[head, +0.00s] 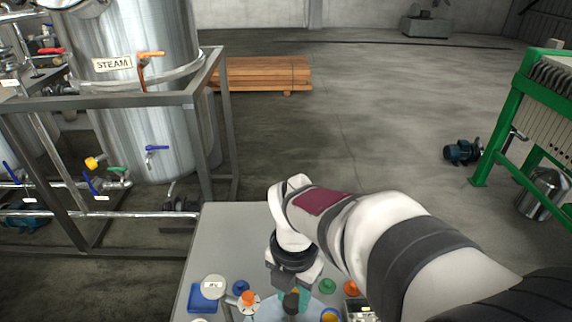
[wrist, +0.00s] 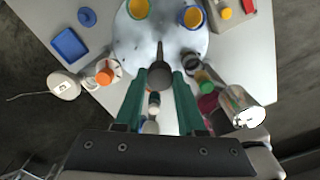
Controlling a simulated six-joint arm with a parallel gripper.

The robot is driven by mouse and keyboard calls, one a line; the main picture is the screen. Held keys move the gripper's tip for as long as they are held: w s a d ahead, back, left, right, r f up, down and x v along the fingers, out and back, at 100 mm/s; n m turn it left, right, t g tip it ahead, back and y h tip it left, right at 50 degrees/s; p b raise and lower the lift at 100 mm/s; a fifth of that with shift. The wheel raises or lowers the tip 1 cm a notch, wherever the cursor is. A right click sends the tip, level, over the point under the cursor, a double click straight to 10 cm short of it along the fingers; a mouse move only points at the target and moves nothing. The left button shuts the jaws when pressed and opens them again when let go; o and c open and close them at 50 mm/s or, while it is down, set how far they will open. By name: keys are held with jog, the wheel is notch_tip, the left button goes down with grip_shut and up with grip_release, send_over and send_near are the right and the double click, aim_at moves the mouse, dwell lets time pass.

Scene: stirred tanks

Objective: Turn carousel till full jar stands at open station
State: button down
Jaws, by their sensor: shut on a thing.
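The carousel is a pale round disc (wrist: 150,40) in the wrist view; a sliver (head: 315,308) shows at the bottom of the head view. A green-rimmed jar (wrist: 138,8) and a blue-rimmed jar (wrist: 192,17), both with yellow inside, stand near its far edge. I cannot tell which is the full jar, nor pick out the open station. My gripper (wrist: 160,85), with green fingers, is shut on a dark round knob (wrist: 160,75) with a thin pointer, over the near part of the disc. In the head view my gripper (head: 291,301) points down, partly hiding the disc.
A blue tray (wrist: 69,46), a blue lid (wrist: 87,16), an orange-capped container (wrist: 106,74) and a white round piece (wrist: 63,85) lie left of the carousel. A metal cup (wrist: 241,107) and small bottles stand right. The table's back part (head: 230,230) is clear.

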jog(key=c, duration=0.5)
grip_release()
jog(key=shift+r, duration=0.1)
notch_tip(320, 180, up, 16)
jog(key=shift+f, duration=0.2)
